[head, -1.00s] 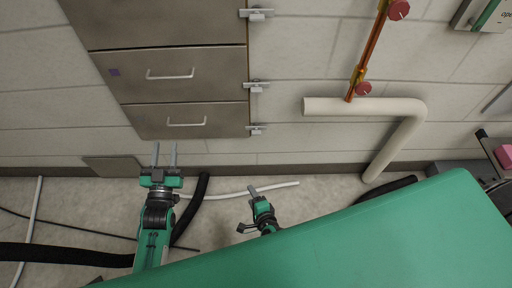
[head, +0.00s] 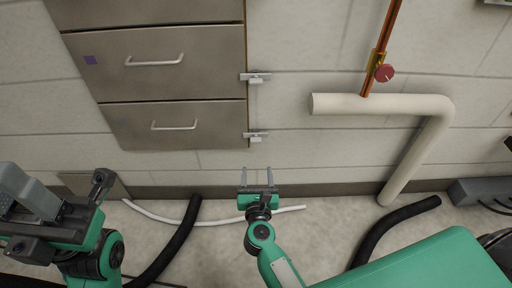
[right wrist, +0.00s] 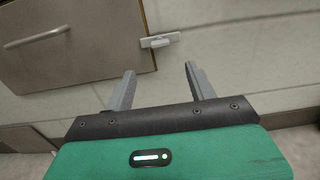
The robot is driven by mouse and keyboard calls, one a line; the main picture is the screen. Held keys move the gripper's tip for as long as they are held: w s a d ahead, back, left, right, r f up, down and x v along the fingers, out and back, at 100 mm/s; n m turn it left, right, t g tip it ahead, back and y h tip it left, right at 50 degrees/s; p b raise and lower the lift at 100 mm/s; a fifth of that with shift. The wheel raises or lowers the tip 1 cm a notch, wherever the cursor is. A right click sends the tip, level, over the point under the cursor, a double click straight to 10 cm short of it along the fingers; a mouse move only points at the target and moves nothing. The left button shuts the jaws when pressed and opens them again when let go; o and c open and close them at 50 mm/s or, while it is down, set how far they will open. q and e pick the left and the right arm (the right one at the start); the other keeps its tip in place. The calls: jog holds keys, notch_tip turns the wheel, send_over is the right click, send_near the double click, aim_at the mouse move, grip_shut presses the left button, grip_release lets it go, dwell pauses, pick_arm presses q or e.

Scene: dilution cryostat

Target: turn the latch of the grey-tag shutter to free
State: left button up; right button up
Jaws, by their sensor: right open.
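A stack of grey-brown shutters with bar handles is on the wall at upper left in the head view. I cannot make out a grey tag on the lowest shutter (head: 125,125) or elsewhere. The middle latch (head: 256,78) and lowest latch (head: 256,136) lie horizontally across the shutters' right edge. My right gripper (head: 258,172) is open and empty, just below the lowest latch. In the right wrist view, that latch (right wrist: 159,41) shows beyond the fingers, apart from them. My left gripper (head: 25,190) is at the left, its jaw gap unclear.
A cream pipe (head: 385,104) and a copper pipe with a red valve knob (head: 385,73) are on the wall to the right. Black hoses (head: 395,225) and a white hose (head: 225,221) lie on the floor. The wall between latches and pipe is bare.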

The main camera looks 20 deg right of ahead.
aim_at(256, 142)
jog(key=b+x, duration=0.1)
jog(key=x, duration=1.2)
jog(key=shift+b, duration=0.35)
jog(key=c, duration=1)
